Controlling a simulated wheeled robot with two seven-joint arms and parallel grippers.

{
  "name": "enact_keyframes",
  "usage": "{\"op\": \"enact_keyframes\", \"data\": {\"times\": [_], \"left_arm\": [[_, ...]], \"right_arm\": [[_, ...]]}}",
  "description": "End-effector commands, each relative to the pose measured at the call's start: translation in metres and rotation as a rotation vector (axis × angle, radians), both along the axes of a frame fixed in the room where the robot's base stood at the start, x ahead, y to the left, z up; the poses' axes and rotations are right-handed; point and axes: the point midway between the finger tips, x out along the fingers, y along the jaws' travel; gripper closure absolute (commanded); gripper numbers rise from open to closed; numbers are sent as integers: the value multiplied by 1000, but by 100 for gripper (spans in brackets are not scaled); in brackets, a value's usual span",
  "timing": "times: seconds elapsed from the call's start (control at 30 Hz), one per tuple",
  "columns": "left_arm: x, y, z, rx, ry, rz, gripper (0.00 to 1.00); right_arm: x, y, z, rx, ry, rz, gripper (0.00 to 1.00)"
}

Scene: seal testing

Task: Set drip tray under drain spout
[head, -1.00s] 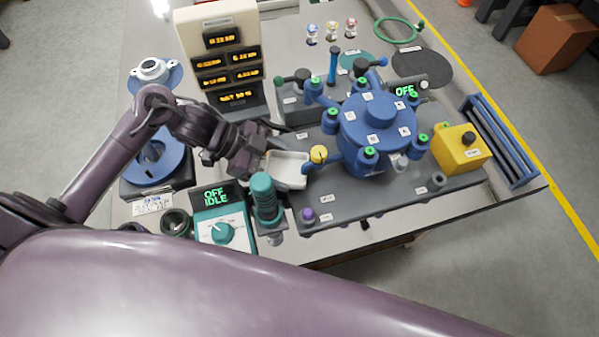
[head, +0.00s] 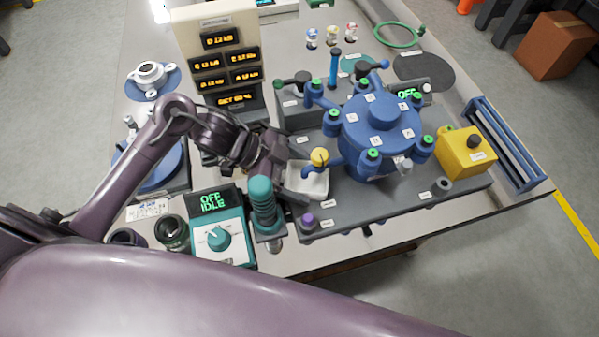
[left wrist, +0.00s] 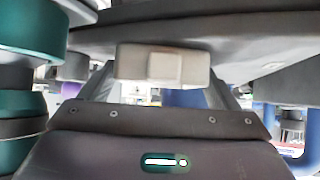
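The white drip tray (head: 313,186) is a shallow open dish just left of the blue vessel (head: 382,130). The spout's mouth is not clear. My left gripper (head: 288,170) reaches in from the left, at the tray's left side. In the left wrist view a pale block, seemingly the tray's end (left wrist: 165,65), sits between the fingertips, which look closed on it. My right gripper is not in view.
A teal cylinder (head: 263,200) and a teal control box (head: 219,238) stand close in front of the left gripper. A purple knob (head: 308,221) stands in front of the tray. A cream display panel (head: 220,60) is behind the arm. A yellow box (head: 464,155) stands right of the vessel.

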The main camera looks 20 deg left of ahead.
Motion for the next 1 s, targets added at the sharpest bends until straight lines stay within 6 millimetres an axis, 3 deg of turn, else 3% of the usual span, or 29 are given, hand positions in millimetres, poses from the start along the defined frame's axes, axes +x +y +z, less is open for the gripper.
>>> {"op": "enact_keyframes", "data": {"times": [0.47,1.0], "left_arm": [[-1,7,7,2,-1,0,8],[-17,85,68,3,1,0,8]], "right_arm": [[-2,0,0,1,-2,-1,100],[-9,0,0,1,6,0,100]]}}
